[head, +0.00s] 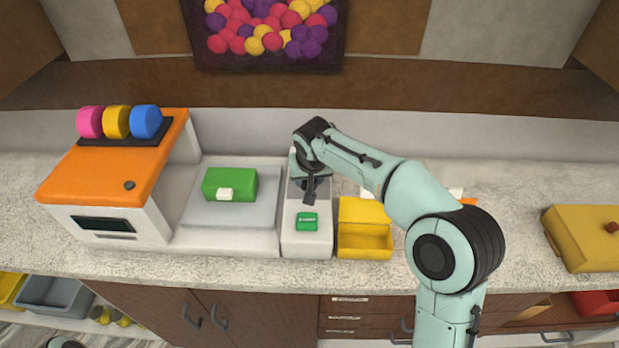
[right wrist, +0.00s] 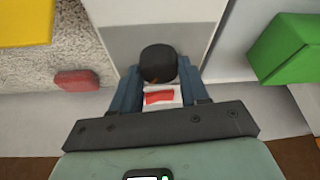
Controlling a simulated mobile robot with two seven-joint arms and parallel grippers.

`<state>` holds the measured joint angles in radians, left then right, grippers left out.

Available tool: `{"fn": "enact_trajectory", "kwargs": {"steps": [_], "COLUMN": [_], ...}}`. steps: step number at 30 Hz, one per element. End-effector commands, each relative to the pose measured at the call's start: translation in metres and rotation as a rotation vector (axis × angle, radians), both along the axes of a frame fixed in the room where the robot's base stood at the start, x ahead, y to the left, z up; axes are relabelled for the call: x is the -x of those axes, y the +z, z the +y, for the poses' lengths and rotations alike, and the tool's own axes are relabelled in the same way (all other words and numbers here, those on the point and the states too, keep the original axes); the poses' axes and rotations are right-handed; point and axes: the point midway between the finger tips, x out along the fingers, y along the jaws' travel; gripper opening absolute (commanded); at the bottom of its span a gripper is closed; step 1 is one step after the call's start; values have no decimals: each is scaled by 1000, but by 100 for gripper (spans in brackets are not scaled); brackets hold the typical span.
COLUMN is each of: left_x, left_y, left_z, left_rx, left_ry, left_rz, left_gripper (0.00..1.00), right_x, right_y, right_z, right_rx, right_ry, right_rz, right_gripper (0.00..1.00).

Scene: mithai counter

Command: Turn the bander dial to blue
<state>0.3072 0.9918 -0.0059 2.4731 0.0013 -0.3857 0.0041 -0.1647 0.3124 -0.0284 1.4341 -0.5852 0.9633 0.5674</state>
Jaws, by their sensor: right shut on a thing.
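The bander has an orange top (head: 105,172) and a white body, with a low white panel (head: 306,240) at its right end. My right gripper (head: 309,187) is over the back part of that panel. In the right wrist view, its two blue-grey fingers (right wrist: 158,88) are closed around a dark rounded knob (right wrist: 158,63), which looks like the dial. A red mark on white (right wrist: 158,97) shows between the fingers. Other colour marks and the dial's pointer are hidden, so its setting cannot be told.
Pink, yellow and blue spools (head: 146,122) sit on the orange top. A green box (head: 230,184) lies on the grey plate. A green button (head: 307,221) is on the panel's front. A yellow bin (head: 364,242) stands close right. A red block (right wrist: 76,80) lies beside the panel.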

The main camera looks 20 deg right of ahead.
Motion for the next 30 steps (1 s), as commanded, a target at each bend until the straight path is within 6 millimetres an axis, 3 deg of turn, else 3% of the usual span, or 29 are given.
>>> {"fn": "enact_trajectory", "kwargs": {"steps": [12, 27, 28, 30], "left_x": [2, 2, 2, 2], "left_y": [-3, -3, -3, -3], "left_z": [0, 0, 0, 0], "left_rx": [0, 0, 0, 0], "left_ry": [0, 0, 0, 0], "left_rz": [2, 2, 2, 2], "left_gripper": [43, 43, 43, 43], "right_x": [0, 0, 0, 0], "right_y": [-1, -1, -1, -1], "right_z": [1, 1, 1, 1], "right_rx": [0, -2, -2, -2], "right_ry": [-168, -186, -186, -186], "right_rz": [3, 4, 5, 4], "right_gripper": [14, 14, 48, 69]}}
